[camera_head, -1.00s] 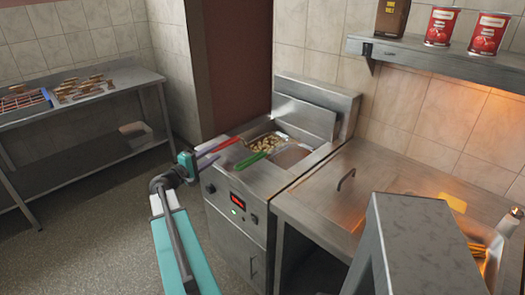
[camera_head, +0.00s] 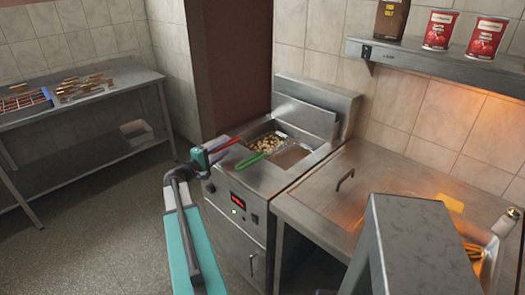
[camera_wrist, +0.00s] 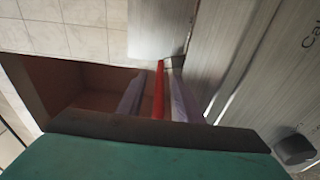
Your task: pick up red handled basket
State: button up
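The red-handled basket (camera_head: 268,143) sits in the left part of the fryer, holding pale food pieces. Its red handle (camera_head: 226,143) points left over the fryer's front edge. My gripper (camera_head: 222,145) is at the outer end of this handle. In the wrist view, the red handle (camera_wrist: 158,90) runs between the two greyish-purple fingers of my gripper (camera_wrist: 157,95). Narrow gaps show on both sides of it, so the gripper looks open around the handle, not closed on it. The handle's near end is hidden behind the gripper body.
A green handle (camera_head: 250,159) lies just right of the red one, on the fryer (camera_head: 235,180). A steel counter (camera_head: 330,205) adjoins at the right. A shelf with cans (camera_head: 440,28) hangs above. A steel table (camera_head: 100,107) stands at the left, with open floor before it.

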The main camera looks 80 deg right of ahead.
aim_at(228, 145)
jog(key=shift+p+x, duration=0.6)
jog(key=shift+x, duration=1.15)
grip_shut()
